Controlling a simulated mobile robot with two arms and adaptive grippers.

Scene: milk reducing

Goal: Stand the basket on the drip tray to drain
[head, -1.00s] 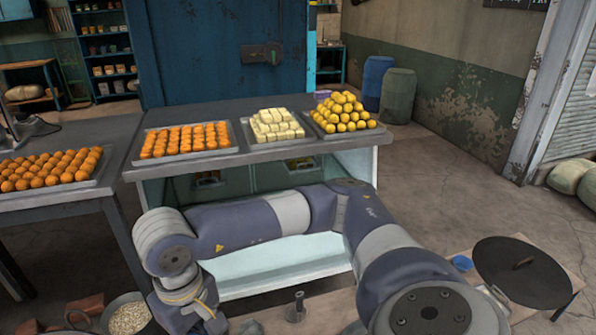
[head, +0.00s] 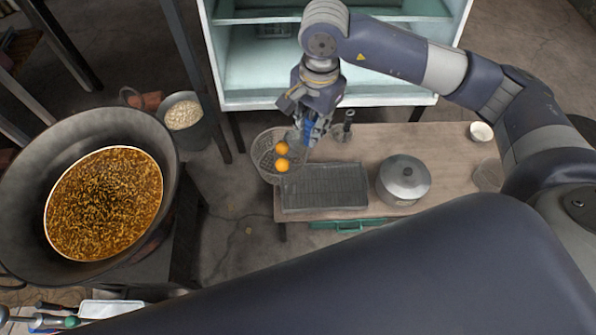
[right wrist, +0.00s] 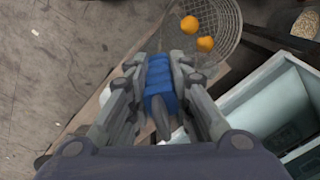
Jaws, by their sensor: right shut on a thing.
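The round wire basket (head: 261,152) holds two orange balls (head: 282,156) and hangs past the left end of a low wooden table. Its mesh also shows in the right wrist view (right wrist: 228,18), with the balls (right wrist: 197,34) inside. My right gripper (head: 311,128) is shut on its blue handle (right wrist: 159,78), at the basket's right. The drip tray (head: 325,188), dark and ribbed, lies on the table's left end, just right of and below the basket in the head view. The basket's exact height above it is unclear. My left gripper is not in view.
A big wok (head: 22,190) of bubbling brown liquid stands at left, beside a pot of pale pieces (head: 184,113). A lidded pot (head: 404,180) stands right of the tray. A dark upright holder (head: 347,125) is behind it. A pale cabinet (head: 270,75) stands behind the table.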

